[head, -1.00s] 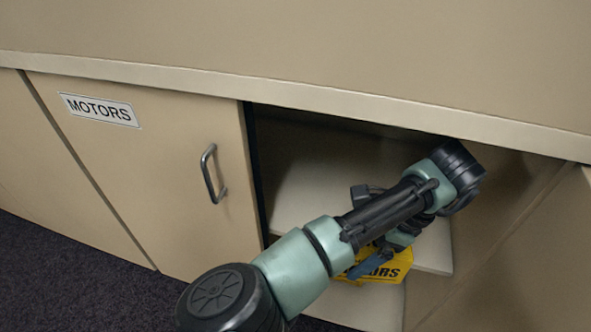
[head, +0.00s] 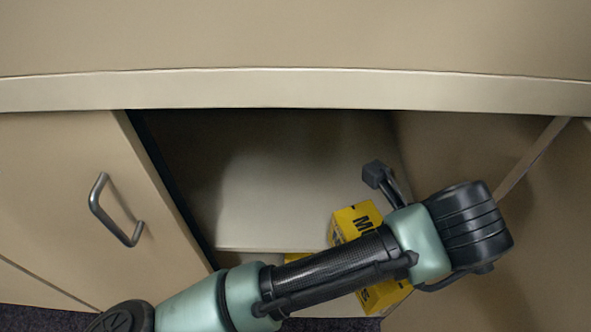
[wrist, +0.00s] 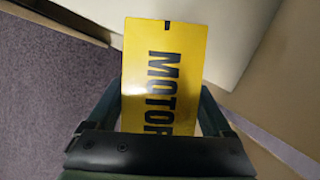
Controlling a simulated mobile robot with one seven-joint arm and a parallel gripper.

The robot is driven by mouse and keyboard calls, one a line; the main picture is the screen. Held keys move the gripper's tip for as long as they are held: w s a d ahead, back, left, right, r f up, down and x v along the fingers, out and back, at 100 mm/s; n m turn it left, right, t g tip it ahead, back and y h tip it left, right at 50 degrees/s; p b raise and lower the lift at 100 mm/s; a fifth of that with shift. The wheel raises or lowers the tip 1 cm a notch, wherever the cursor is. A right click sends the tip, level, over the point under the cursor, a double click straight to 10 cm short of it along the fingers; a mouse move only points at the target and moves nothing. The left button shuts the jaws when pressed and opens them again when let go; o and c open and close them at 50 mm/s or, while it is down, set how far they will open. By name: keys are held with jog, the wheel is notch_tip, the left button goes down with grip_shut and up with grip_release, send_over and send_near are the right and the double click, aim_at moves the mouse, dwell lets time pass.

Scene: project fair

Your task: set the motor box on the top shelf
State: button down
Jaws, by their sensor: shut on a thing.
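The motor box is yellow with black lettering (wrist: 150,38). In the wrist view it sits between the two fingers of my gripper (wrist: 160,100), which is shut on it. The box is tilted and overlaps the right front part of the top shelf (head: 270,195), a pale board inside the open cabinet. I cannot tell whether box and shelf touch. The shelf also shows in the wrist view (wrist: 225,35).
The top shelf looks bare left of the box. A cabinet door with a grey handle (head: 112,212) stands at the left. The countertop edge (head: 300,88) runs above the opening. A small yellow patch (head: 296,257) shows just below the shelf edge; I cannot tell what it is.

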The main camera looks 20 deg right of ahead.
jog(key=w+b, duration=0.2)
jog(key=w, duration=0.3)
jog(key=w+a+b, duration=0.1)
jog(key=w+b, duration=0.1)
jog(key=w, duration=0.4)
jog(key=w+b, duration=0.2)
jog(key=w, duration=0.3)
jog(key=shift+w+a+b, duration=0.2)
jog(key=shift+a+b, duration=0.1)
jog(key=shift+a, duration=0.1)
jog(key=shift+w+f+b, duration=0.15)
jog(key=shift+w+b, duration=0.15)
notch_tip(320, 180, down, 3)
jog(key=b, duration=0.3)
jog(key=shift+f, duration=0.15)
jog(key=shift+s, duration=0.1)
grip_release()
jog(key=shift+f, duration=0.1)
